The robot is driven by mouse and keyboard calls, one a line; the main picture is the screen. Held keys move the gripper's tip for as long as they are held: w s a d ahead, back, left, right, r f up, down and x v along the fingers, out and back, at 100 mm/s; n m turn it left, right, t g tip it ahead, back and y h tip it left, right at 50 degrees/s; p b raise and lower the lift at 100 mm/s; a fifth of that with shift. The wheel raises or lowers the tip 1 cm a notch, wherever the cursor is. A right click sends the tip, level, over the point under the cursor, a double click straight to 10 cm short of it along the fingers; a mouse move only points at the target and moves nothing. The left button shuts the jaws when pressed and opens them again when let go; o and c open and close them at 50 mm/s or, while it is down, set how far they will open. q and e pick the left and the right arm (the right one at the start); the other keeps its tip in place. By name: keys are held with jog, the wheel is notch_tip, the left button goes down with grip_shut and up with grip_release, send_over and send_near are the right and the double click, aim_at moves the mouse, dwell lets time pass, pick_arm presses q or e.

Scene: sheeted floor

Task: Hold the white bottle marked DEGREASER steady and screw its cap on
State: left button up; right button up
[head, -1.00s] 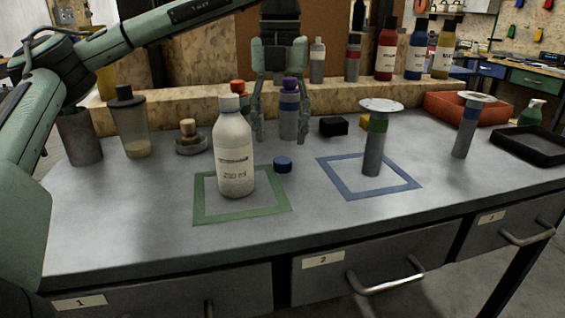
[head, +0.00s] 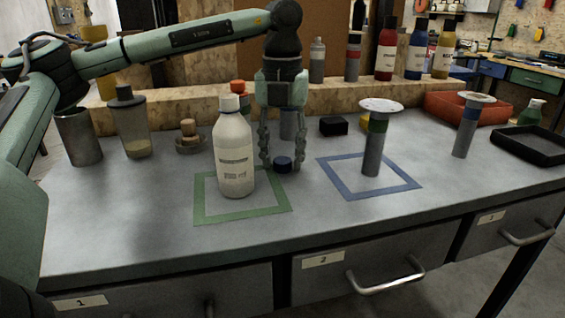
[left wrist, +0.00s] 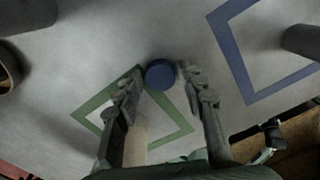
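The white bottle (head: 235,160) stands upright inside the green square outline, with a pale top and print too small to read. Part of it shows behind a finger in the left wrist view (left wrist: 136,142). A blue cap (head: 283,165) lies on the bench just right of the bottle. My left gripper (head: 282,159) points down over the cap, its fingers apart on either side of it. In the left wrist view the cap (left wrist: 160,74) sits between the open fingertips (left wrist: 161,69), with small gaps showing. My right gripper is in neither view.
A blue square outline (head: 404,189) lies to the right, with a flanged grey cylinder (head: 373,155) standing in it. A clear container (head: 130,125) and grey cup (head: 79,140) stand left. A black block (head: 333,127) lies behind. The bench front is clear.

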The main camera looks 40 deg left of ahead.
aim_at(283, 160)
pick_arm(q)
jog(key=c, duration=0.3)
jog(key=shift+c, duration=0.2)
notch_tip(283, 160, up, 10)
dwell(0.4)
